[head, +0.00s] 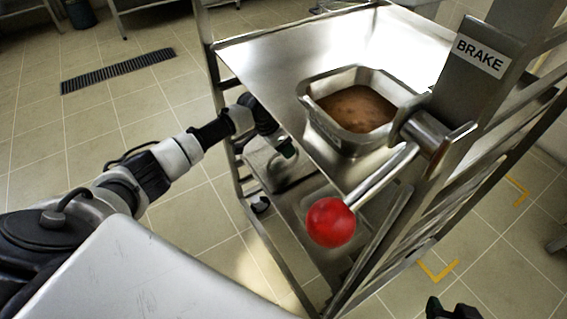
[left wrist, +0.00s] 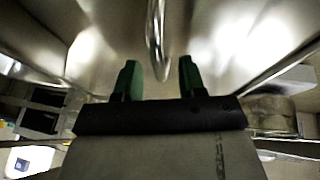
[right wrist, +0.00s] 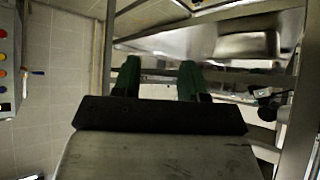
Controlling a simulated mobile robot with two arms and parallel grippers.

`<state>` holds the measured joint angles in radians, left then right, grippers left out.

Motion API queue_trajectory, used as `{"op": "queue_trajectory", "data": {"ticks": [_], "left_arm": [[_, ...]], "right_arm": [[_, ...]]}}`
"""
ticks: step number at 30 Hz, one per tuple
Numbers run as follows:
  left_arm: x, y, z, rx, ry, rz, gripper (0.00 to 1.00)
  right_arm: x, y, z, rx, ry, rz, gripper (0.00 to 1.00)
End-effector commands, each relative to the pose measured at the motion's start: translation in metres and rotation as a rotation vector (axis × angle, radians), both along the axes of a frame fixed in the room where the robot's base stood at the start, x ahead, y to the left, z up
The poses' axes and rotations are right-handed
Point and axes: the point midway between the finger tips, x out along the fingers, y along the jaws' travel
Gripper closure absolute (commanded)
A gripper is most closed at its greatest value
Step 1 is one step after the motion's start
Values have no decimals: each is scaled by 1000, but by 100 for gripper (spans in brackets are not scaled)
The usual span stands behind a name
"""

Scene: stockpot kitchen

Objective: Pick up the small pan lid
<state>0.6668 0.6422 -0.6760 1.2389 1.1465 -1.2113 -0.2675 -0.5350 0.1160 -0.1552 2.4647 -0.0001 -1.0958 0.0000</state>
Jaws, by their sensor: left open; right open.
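The gripper is open, with a gap visible on both sides of the handle.
A steel pan of brown food (head: 357,107) stands on the rack's top shelf (head: 262,62). A brake lever with a red ball (head: 331,222) juts out in front. Rack posts (head: 203,40) stand close to my left arm. Tiled floor at left is mostly clear.

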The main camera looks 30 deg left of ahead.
Motion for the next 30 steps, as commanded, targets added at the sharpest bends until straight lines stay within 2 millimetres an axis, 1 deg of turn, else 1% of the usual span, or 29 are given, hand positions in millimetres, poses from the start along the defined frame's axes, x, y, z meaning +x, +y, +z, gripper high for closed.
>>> {"op": "queue_trajectory", "data": {"ticks": [1,6,15,17,18,23,24,30], "left_arm": [[1,-2,-7,0,1,-1,59],[4,-6,-16,0,1,0,59],[4,-6,-17,1,0,0,59],[4,-6,-17,1,0,0,67],[4,-6,-17,0,1,0,73],[4,-6,-17,0,1,0,98],[4,-6,-17,1,0,0,100],[4,-6,-16,1,0,0,100]], "right_arm": [[6,2,2,10,-44,4,57],[17,7,12,33,-144,11,57],[19,8,15,38,-166,12,57],[19,8,15,38,-165,12,57],[19,8,15,37,-165,11,57],[19,8,15,37,-164,11,57],[19,8,15,37,-164,11,57],[19,8,15,37,-164,11,57]]}}
